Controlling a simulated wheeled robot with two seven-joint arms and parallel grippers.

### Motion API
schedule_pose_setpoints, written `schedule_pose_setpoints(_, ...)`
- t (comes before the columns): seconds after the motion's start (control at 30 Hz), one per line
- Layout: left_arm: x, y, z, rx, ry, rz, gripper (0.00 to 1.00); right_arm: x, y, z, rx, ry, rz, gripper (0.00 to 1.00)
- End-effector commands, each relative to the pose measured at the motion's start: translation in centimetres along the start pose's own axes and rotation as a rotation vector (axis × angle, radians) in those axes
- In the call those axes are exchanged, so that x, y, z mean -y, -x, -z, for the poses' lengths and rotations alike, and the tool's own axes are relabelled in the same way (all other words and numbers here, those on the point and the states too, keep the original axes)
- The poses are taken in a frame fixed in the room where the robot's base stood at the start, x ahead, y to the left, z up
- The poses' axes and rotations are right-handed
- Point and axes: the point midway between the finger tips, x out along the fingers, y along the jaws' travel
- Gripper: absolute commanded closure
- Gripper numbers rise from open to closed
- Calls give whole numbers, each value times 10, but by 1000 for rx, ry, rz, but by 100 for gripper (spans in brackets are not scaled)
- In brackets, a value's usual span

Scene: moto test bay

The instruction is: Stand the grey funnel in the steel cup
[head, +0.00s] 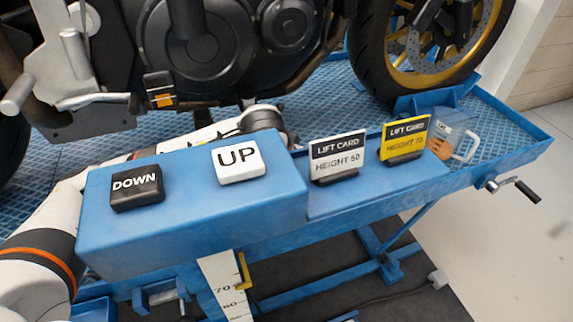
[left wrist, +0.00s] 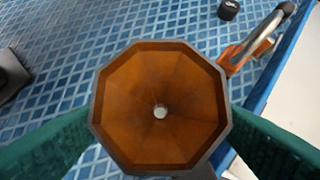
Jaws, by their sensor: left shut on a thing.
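My left gripper (left wrist: 160,118) has a green finger on each side of an eight-sided funnel (left wrist: 125,95) and is shut on it. The funnel has a grey rim and an orange-brown inside, and its mouth faces the wrist camera. A small pale hole shows at its centre. Its outside and lower end are hidden. In the head view my left arm passes behind the blue box, and neither its gripper nor the funnel can be made out. I cannot make out the steel cup in either view. My right gripper is not in view.
A blue box (head: 190,220) carries the DOWN button (head: 137,190) and UP button (head: 240,160). Two lift cards, white (head: 338,157) and yellow (head: 404,138), stand right of it. A clear jug (head: 462,135) stands farther right. A motorcycle (head: 215,50) stands behind.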

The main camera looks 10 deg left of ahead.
Motion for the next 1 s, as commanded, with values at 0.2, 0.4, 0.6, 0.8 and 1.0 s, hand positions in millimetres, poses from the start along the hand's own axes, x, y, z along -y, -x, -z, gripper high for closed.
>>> schedule_pose_setpoints(0.2,1,-9,4,1,0,0,50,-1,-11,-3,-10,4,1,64)
schedule_pose_setpoints(0.4,1,-10,4,1,0,0,50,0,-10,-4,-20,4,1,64)
schedule_pose_setpoints(0.6,2,-10,4,0,0,0,50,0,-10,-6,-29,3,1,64)
schedule_pose_setpoints(0.8,2,-11,5,0,0,0,50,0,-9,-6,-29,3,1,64)
schedule_pose_setpoints(1.0,2,-11,5,-1,0,0,4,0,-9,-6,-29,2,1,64)
